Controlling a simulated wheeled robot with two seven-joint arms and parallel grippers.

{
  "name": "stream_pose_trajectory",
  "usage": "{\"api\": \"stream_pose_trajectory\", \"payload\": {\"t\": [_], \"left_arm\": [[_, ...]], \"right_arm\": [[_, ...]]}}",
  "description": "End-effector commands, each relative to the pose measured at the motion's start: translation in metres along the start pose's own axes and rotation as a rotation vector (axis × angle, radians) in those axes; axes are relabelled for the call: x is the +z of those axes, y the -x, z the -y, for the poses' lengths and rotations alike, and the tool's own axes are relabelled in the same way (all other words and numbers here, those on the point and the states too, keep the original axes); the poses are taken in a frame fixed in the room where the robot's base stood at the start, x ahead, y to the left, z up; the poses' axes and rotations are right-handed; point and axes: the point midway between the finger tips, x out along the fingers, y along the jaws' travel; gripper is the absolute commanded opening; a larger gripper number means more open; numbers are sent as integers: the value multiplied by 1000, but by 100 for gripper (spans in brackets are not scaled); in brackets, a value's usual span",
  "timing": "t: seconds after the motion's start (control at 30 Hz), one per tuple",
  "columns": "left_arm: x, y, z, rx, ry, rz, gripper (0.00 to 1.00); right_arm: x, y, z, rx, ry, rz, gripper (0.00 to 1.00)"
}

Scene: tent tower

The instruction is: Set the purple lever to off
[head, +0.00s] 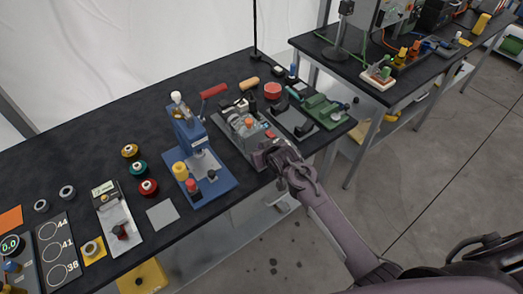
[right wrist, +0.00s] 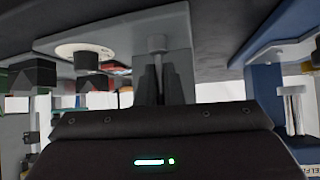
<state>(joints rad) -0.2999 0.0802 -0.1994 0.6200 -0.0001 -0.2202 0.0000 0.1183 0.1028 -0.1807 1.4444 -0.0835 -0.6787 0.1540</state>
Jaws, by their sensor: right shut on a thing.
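My right gripper (head: 272,152) is at the front end of the grey machine (head: 240,128) near the table's right front edge. In the right wrist view, its dark fingers (right wrist: 162,88) are close together under a pale grey part (right wrist: 156,42) of the machine. They are shut on a small part there, mostly hidden by the fingers and the gripper body. I cannot make out a purple lever in either view; its setting does not show. My left gripper is not in view.
A blue press (head: 190,145) stands just left of the grey machine. A dark tray (head: 291,118) and a green device (head: 323,111) are to its right. A second table (head: 402,75) stands behind right. The back left of the black tabletop (head: 75,140) is clear.

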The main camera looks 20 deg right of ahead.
Motion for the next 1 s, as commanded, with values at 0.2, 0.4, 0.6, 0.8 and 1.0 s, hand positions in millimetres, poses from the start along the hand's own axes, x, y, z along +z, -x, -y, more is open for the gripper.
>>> {"api": "stream_pose_trajectory", "payload": {"t": [0.2, 0.4, 0.6, 0.8, 1.0], "left_arm": [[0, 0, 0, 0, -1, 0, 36], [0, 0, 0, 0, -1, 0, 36], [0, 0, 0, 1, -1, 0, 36], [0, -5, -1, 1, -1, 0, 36], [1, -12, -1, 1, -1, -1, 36]], "right_arm": [[-12, 2, -2, 2, -2, -25, 23], [-8, 2, -1, 1, -1, -17, 32], [-6, 3, 0, 0, 0, -12, 32], [-4, 23, 0, 0, 0, -12, 32], [-5, 53, 0, 1, 1, -14, 32]]}}
